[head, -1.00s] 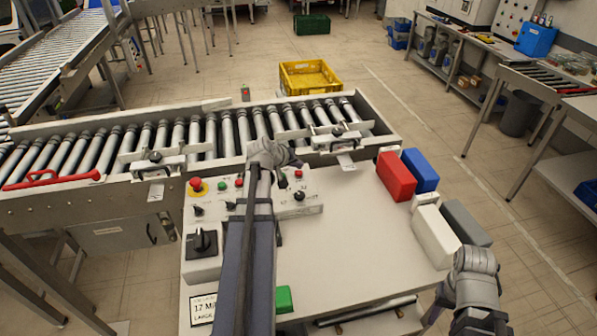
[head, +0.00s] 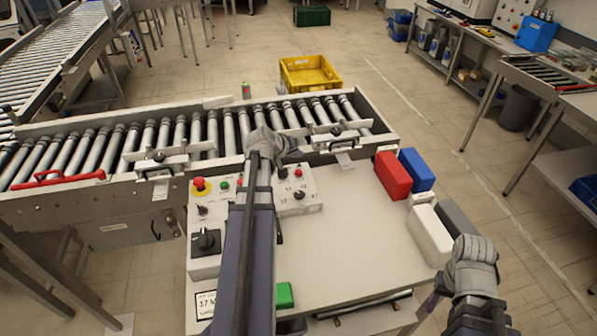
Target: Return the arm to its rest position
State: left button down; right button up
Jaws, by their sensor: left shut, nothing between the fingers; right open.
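My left gripper (head: 273,146) is at the end of my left arm, which reaches up across the control panel to the near edge of the roller conveyor (head: 240,130). It is shut and holds nothing; its fingertips are hard to make out from above. My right gripper (head: 474,250) is at the lower right, beside the table's right edge and close to the white and grey blocks. It is open and seems empty; its fingers are mostly hidden by its own body.
The control panel (head: 206,267) with red button (head: 200,185) lies under my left arm. A red block (head: 393,175), blue block (head: 416,170), white block (head: 430,236) and grey block (head: 456,220) line the table's right edge. A yellow crate (head: 310,74) stands beyond the conveyor. The table's middle (head: 350,230) is clear.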

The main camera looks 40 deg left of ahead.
dwell(0.3)
pick_arm(q)
jog(key=s+d+f+m+g, duration=0.2)
jog(key=d+m, duration=0.1)
jog(key=d, duration=0.9)
jog(key=s+d+f+m+g+h, duration=0.1)
jog(key=s+d+f+m+g, duration=0.1)
jog(key=d, duration=1)
jog(key=s+d+f+m+g, duration=0.2)
jog(key=s+d+m+g, duration=0.1)
jog(key=d, duration=0.9)
jog(key=shift+f+m+h, duration=0.15)
jog(key=shift+m+h, duration=0.25)
jog(key=shift+m, duration=0.4)
jog(key=s+d+m+g+y, duration=0.2)
jog(key=s+d+m, duration=0.1)
jog(key=s+d, duration=0.5)
jog(key=shift+s+d+f+m+g+y, duration=0.15)
jog(key=shift+s+d+m+g+y, duration=0.2)
jog(key=shift+s, duration=0.3)
jog(key=c, duration=1.6)
grip_release()
jog(key=shift+a, duration=0.1)
